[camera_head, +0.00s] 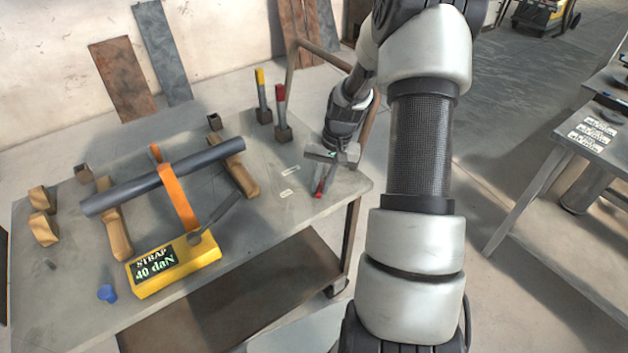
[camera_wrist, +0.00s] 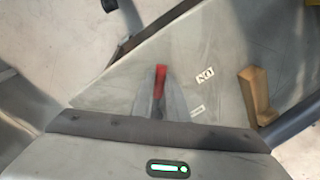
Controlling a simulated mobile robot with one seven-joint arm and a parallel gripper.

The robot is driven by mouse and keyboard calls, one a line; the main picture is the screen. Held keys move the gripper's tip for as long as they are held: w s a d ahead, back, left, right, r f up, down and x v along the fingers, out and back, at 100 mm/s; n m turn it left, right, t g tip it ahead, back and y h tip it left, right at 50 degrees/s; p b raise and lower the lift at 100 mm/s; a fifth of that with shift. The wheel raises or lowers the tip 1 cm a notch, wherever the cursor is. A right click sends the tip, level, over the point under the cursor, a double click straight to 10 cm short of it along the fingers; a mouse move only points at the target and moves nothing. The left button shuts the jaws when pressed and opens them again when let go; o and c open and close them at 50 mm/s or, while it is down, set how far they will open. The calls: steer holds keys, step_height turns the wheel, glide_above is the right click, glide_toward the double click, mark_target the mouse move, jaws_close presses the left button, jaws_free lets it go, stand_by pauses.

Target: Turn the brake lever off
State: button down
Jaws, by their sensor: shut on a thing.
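A red-ended lever (camera_head: 319,187), which I take to be the brake lever, is at the right corner of the grey table. My gripper (camera_head: 324,180) reaches down over that corner and is shut on it. In the wrist view, the red end (camera_wrist: 160,78) shows between the grey fingers of my gripper (camera_wrist: 161,100). The lever's base and pivot are hidden by my gripper.
Yellow-topped (camera_head: 261,90) and red-topped (camera_head: 281,108) posts stand behind my gripper. A dark pipe (camera_head: 130,188) lies on wooden supports under an orange strap (camera_head: 178,195), by a yellow box (camera_head: 180,270) marked "STRAP 40 daN". A brown tube frame (camera_head: 291,75) rises beside my arm.

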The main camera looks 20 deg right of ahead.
mark_target(336, 191)
steer(key=d+n, duration=0.2)
steer(key=n, duration=0.1)
steer(key=d+n+g+p, duration=0.1)
steer(key=shift+s+n, duration=0.3)
steer(key=shift+s, duration=0.05)
steer(key=shift+w+d+n+g+p, duration=0.15)
steer(key=shift+d+n+p, duration=0.1)
steer(key=shift+d+n, duration=0.5)
steer(key=shift+d+n+g+p, duration=0.2)
steer(key=shift+d+n, duration=0.15)
steer(key=shift+n, duration=0.7)
steer(key=c, duration=1.7)
jaws_free()
steer(key=shift+c, duration=0.2)
steer(key=shift+r, duration=0.15)
steer(key=d+r+p, duration=0.2)
steer(key=d+r, duration=0.1)
steer(key=r, duration=1.3)
steer(key=shift+w+d+r+p, duration=0.2)
steer(key=shift+w+r+p, duration=0.15)
steer(key=shift+r, duration=0.05)
